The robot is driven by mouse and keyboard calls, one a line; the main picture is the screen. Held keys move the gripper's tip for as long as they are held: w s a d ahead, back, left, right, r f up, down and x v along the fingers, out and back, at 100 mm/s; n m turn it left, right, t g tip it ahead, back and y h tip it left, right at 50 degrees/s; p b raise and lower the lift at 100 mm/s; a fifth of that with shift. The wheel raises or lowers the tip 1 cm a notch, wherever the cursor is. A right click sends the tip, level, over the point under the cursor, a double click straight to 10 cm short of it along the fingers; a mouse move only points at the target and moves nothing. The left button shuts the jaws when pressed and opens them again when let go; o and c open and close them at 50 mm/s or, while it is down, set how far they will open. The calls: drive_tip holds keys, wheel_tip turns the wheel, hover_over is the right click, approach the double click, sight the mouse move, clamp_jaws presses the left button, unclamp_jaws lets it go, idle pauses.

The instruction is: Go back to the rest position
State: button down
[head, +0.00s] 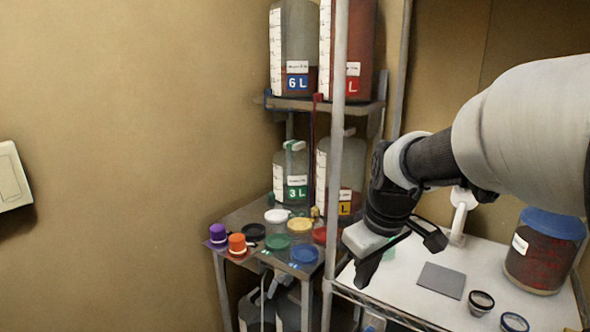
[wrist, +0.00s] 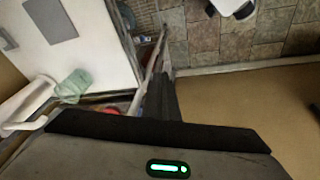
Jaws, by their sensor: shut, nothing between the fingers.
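My gripper (head: 364,272) hangs at the end of my arm in the head view, pointing down in front of the white table (head: 395,290) and the shelf post. It holds nothing, and its fingers are together. In the wrist view the dark fingers of my gripper (wrist: 165,95) show at the middle, with the table's edge to their left and floor beyond. No object touches the fingers. Part of the shelf behind my gripper is hidden in the head view.
A dark red bucket with a blue lid (head: 545,250), a grey mat (head: 441,280) and two small rings (head: 481,302) are on the table. Jugs (head: 292,172) stand on the corner rack, with several coloured lids (head: 277,241) below. A metal post (head: 338,150) stands close left of my gripper.

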drive_tip(key=s+r+m+t, duration=0.35)
drive_tip(key=s+m, duration=0.25)
drive_tip(key=s, duration=1)
wheel_tip(320, 180, up, 14)
drive_tip(key=p, duration=1.3)
drive_tip(key=shift+d+f+m+g+h, duration=0.15)
drive_tip(key=shift+d+m+g+h, duration=0.15)
drive_tip(key=shift+g, duration=0.15)
